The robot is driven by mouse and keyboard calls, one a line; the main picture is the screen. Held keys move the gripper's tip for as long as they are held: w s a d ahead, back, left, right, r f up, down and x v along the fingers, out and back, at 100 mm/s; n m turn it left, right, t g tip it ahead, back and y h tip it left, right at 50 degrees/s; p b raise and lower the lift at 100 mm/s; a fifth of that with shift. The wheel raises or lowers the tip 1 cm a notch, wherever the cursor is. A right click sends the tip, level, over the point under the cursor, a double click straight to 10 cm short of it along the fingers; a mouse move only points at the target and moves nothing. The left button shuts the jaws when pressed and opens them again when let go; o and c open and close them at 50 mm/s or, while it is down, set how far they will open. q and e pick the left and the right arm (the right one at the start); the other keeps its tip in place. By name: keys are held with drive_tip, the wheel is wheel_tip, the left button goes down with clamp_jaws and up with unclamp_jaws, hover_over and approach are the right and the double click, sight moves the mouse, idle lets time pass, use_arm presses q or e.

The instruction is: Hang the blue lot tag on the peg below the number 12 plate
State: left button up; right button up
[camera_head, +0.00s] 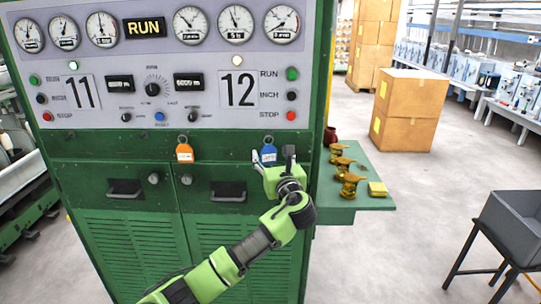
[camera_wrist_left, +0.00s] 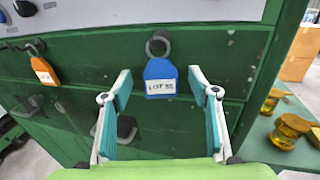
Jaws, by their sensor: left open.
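The blue lot tag (camera_head: 269,153) hangs upright on a peg (camera_head: 268,139) in the green cabinet front, below and slightly right of the number 12 plate (camera_head: 238,90). In the left wrist view the tag (camera_wrist_left: 160,73) reads LOT and hangs by a ring at the peg (camera_wrist_left: 158,44). My left gripper (camera_head: 273,158) is open in front of the tag. In the left wrist view its two fingers (camera_wrist_left: 160,92) stand on either side of the tag, with clear gaps and no contact seen. My right gripper is not in view.
Drawer handles (camera_head: 228,191) stick out below. A green side shelf (camera_head: 345,205) at right holds brass-coloured pieces (camera_head: 351,185) and a yellow block (camera_head: 377,189).

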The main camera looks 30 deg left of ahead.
use_arm(q)
drive_tip(key=v, duration=1.1)
wheel_tip(320, 180, down, 31)
drive_tip(key=d+n+g+h+b, duration=0.1)
drive_tip(key=n+g+h+b, duration=0.15)
drive_tip(key=h, duration=0.25)
drive_tip(key=s+d+f+n+g+h+b, duration=0.1)
drive_tip(key=s+f+n+g+h, duration=0.15)
drive_tip(key=s+f, duration=0.6)
drive_tip(key=s+d+f+n+g+h+b, duration=0.1)
drive_tip(key=s+d+f+n, duration=0.2)
drive_tip(key=f, duration=1)
drive_tip(key=s+f+n+g+h+b, duration=0.1)
drive_tip(key=s+f+n+h, duration=0.15)
drive_tip(key=s+f, duration=0.65)
drive_tip(key=s+d+f+n+g+b, duration=0.1)
drive_tip(key=s+f+n, duration=0.3)
drive_tip(key=s, duration=0.7)
drive_tip(key=s+d+f+n+g+h+b, duration=0.1)
drive_tip(key=s+d+f+n, duration=0.2)
drive_tip(key=s+f, duration=0.6)
drive_tip(key=s+d+f+n+g+h+b, duration=0.1)
drive_tip(key=s+f+n, duration=0.5)
drive_tip(key=s, duration=0.8)
drive_tip(key=shift+s+d+f+n+g, duration=0.15)
drive_tip(key=shift+d+f+n+g, duration=0.25)
drive_tip(key=shift+f+g, duration=0.25)
drive_tip(key=shift+d, duration=0.1)
